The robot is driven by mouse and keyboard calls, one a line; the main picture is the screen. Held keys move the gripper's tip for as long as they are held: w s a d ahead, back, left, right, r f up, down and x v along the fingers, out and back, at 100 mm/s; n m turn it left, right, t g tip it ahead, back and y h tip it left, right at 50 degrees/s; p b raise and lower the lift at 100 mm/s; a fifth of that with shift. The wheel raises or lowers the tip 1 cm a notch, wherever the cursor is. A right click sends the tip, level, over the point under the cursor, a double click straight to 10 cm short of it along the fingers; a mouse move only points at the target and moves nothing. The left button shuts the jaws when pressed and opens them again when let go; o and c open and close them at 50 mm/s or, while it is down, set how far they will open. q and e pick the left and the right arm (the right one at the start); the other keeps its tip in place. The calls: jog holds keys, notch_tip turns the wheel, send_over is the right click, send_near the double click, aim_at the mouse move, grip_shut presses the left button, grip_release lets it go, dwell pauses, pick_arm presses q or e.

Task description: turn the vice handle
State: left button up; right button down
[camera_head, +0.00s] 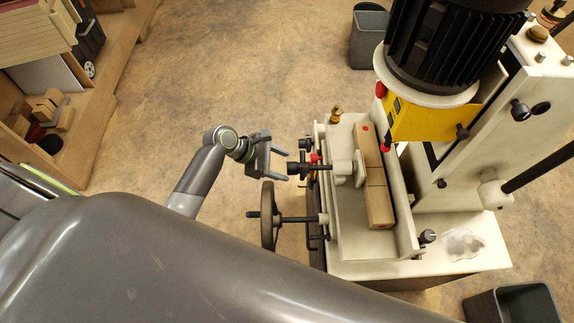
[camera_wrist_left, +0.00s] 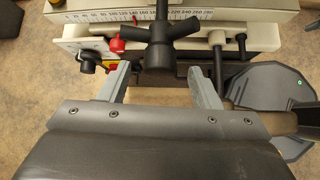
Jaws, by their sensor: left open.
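The vice handle (camera_head: 301,168) is a black knob with several arms, on a screw at the left side of the white mortising machine's vice. It also shows in the left wrist view (camera_wrist_left: 172,42), at top centre with its arms spread. My left gripper (camera_head: 287,166) is open and empty, its two fingers pointing right at the handle. In the left wrist view my left gripper (camera_wrist_left: 158,68) has its fingers apart, one on either side of the handle's hub. I cannot tell whether they touch it. The vice pad (camera_head: 347,172) faces a wooden block (camera_head: 375,178). My right gripper is not in view.
A dark handwheel (camera_head: 268,215) stands just below my left gripper in the head view. A red knob (camera_wrist_left: 117,44) sits left of the handle in the wrist view. A grey bin (camera_head: 369,38) stands at the back. The floor left of the machine is clear.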

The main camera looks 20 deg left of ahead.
aim_at(298, 171)
pick_arm(q)
jog(key=shift+x, duration=1.4)
jog(key=shift+c, duration=0.4)
